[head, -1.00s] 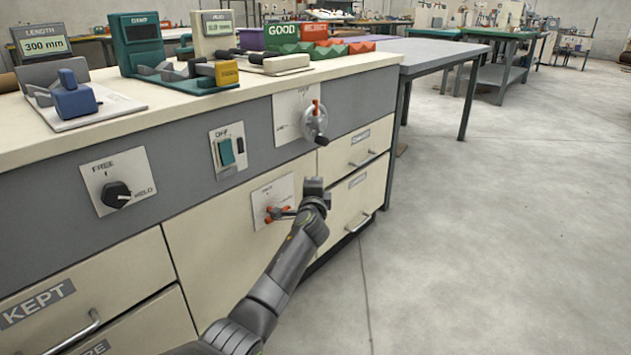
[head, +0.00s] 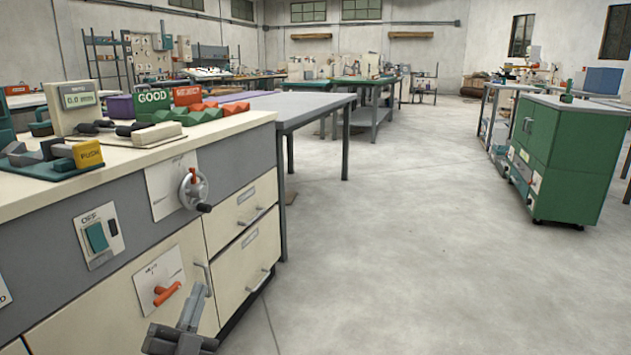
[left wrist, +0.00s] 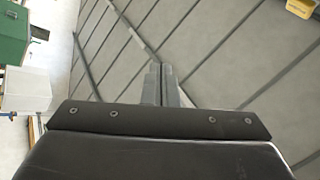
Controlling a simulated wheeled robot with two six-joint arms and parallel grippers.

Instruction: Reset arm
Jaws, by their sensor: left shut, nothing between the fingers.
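My left gripper (head: 190,312) shows at the bottom of the head view, in front of the cream cabinet front (head: 100,320) and just right of the red-handled lever on its pale plate (head: 160,285). It is apart from the lever as far as I can tell. In the left wrist view its two fingers (left wrist: 160,82) lie side by side, shut with nothing between them. The left wrist view looks past them at grey panelled surfaces. My right gripper is in neither view.
The bench (head: 230,122) carries a hand crank (head: 193,188), an OFF switch (head: 97,237) and drawers (head: 245,260) on its front. A grey table (head: 300,110) stands beyond it. A green cabinet (head: 565,160) stands at the right. The floor (head: 400,250) between is clear.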

